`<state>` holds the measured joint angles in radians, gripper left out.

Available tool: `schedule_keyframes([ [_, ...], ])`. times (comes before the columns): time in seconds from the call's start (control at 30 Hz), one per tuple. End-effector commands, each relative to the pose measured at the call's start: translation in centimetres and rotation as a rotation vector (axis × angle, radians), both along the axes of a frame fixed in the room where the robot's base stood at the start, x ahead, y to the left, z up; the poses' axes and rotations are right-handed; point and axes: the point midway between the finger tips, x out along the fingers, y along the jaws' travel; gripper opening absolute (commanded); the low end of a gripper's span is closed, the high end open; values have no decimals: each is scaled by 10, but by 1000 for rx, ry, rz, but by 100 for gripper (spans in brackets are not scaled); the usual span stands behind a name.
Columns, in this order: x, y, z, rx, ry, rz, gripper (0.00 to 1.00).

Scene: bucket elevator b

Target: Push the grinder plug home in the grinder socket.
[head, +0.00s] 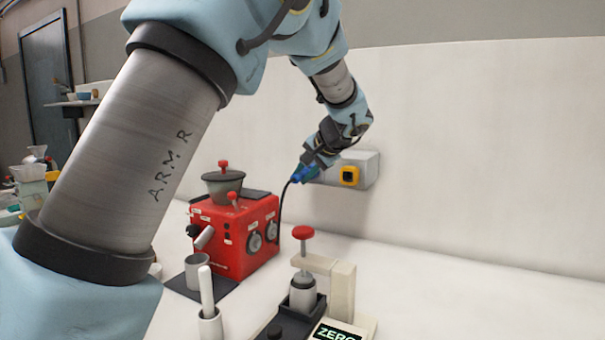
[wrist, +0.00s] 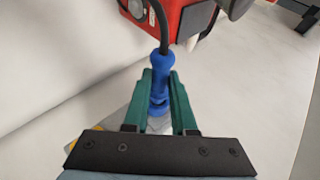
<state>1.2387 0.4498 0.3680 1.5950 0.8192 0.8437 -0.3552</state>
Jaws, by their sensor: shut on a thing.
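The grinder plug is a blue ribbed plug (head: 297,178) with a black cable running to the red grinder. My gripper (head: 305,167) is shut on it, just left of the yellow socket on the wall box. In the wrist view the plug (wrist: 160,80) stands between the two green fingers of my gripper (wrist: 161,78), cable end toward the grinder. The grey socket box (head: 369,167) on the wall shows one yellow-framed socket (head: 349,176). The box's left part is hidden behind my gripper and the plug. I cannot tell whether the plug's front end is in a socket.
The red grinder (head: 233,242) stands on the white counter below the plug. A scale with a ZERO display (head: 338,332) and a red-knobbed press (head: 303,235) stand in front. A white-handled tool in a cup (head: 210,325) is nearby. The counter at right is clear (head: 480,290).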

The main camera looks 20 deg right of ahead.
Motion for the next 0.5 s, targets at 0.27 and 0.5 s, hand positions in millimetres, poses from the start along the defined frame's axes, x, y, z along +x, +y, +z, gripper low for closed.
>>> schedule_keyframes([
  [0.27,4,-6,1,0,0,-1,0],
  [0.5,8,-10,1,1,-1,0,0],
])
